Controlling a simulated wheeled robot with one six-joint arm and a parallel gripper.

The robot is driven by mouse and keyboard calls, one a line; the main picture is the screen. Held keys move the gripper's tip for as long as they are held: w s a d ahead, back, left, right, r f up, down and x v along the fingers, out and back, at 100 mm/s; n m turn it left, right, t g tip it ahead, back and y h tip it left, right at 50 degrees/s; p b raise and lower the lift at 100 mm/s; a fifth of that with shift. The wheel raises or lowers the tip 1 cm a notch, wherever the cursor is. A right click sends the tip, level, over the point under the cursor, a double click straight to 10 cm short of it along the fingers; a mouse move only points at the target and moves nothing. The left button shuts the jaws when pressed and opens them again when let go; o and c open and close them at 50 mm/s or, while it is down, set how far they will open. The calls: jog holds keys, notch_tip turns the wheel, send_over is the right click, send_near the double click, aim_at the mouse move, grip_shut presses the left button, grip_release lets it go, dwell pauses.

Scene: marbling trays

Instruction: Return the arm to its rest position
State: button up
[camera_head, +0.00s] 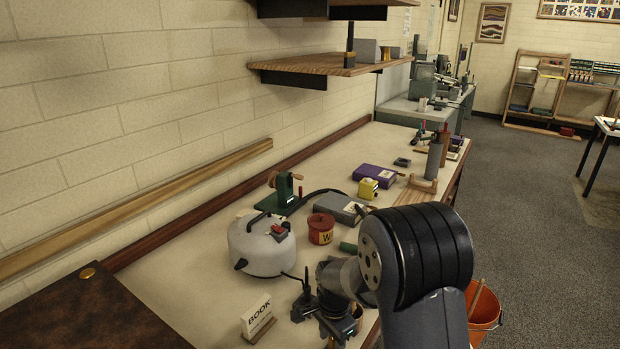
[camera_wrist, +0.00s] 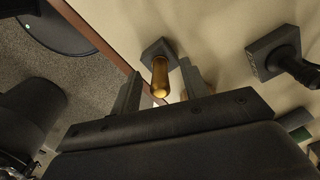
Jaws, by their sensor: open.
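My gripper (camera_wrist: 162,84) is open in the wrist view, its two fingers apart. A tool with a rounded brass-coloured handle (camera_wrist: 160,75) and a dark square base (camera_wrist: 158,48) shows between the fingers, with a visible gap on each side. I cannot tell how far the fingers reach down beside it. In the head view my arm bends down over the near right edge of the bench (camera_head: 200,305), and its wrist hides much of the gripper. A black-handled tool with a square base (camera_wrist: 275,55) stands to the right in the wrist view.
Left of my wrist are a BOOK sign (camera_head: 257,317), a pale round pot (camera_head: 262,247) and a red tin (camera_head: 320,229). Behind are a grey book (camera_head: 341,207) and a green hand-cranked device (camera_head: 285,192). Shelves (camera_head: 330,66) overhang the bench. An orange bucket (camera_head: 485,312) stands right.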

jog(key=shift+f+p, duration=0.3)
jog(key=shift+f, duration=0.1)
notch_tip(320, 180, up, 9)
jog(key=p, duration=0.7)
jog(key=shift+f, duration=0.15)
